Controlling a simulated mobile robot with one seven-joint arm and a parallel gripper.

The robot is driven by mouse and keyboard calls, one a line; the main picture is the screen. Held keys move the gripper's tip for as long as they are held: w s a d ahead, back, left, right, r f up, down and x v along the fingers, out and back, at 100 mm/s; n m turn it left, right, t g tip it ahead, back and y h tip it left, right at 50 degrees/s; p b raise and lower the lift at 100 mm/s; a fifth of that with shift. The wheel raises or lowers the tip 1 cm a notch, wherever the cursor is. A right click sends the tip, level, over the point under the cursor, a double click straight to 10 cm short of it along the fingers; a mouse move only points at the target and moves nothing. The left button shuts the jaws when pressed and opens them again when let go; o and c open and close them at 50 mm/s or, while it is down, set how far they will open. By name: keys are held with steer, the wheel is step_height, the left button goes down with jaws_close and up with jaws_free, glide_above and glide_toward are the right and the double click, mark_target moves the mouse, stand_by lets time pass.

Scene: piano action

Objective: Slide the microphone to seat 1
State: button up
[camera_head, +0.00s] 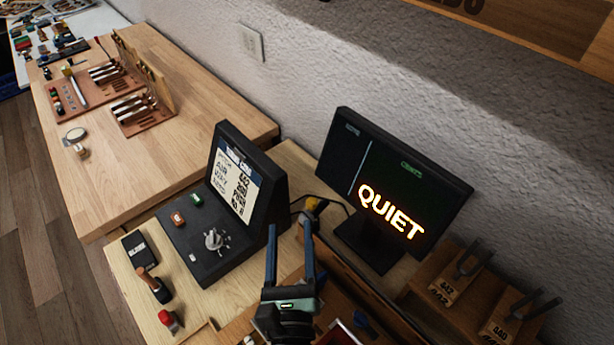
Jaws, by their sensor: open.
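My gripper (288,224) is at the bottom middle, its two blue fingers spread apart with nothing seen between them. The fingers point away, toward the gap between the dark console and the monitor. A small yellow and dark object (314,204) stands just beyond the right fingertip. A dark cable runs by it. It may be the microphone, but it is too small to tell. I cannot make out a mark for seat 1. My gripper and wrist hide part of the bench below them.
A dark console (225,205) with a slanted screen stands left of my gripper. A monitor (392,185) showing "QUIET" stands to the right. Wooden blocks with tuning forks (460,275) are at lower right. A wooden bench (180,70) with tool racks extends upper left, partly clear.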

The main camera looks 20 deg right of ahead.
mark_target(311, 208)
step_height(311, 208, down, 5)
steer(key=s+d+m+g+h, duration=0.1)
steer(key=s+d+m+g, duration=0.1)
steer(key=s+m, duration=0.15)
steer(key=p+x, duration=0.1)
steer(key=x, duration=1.2)
steer(key=shift+w+a+r, duration=0.1)
steer(key=shift+w+r, duration=0.1)
steer(key=shift+w, duration=0.1)
jaws_close()
stand_by(0.5)
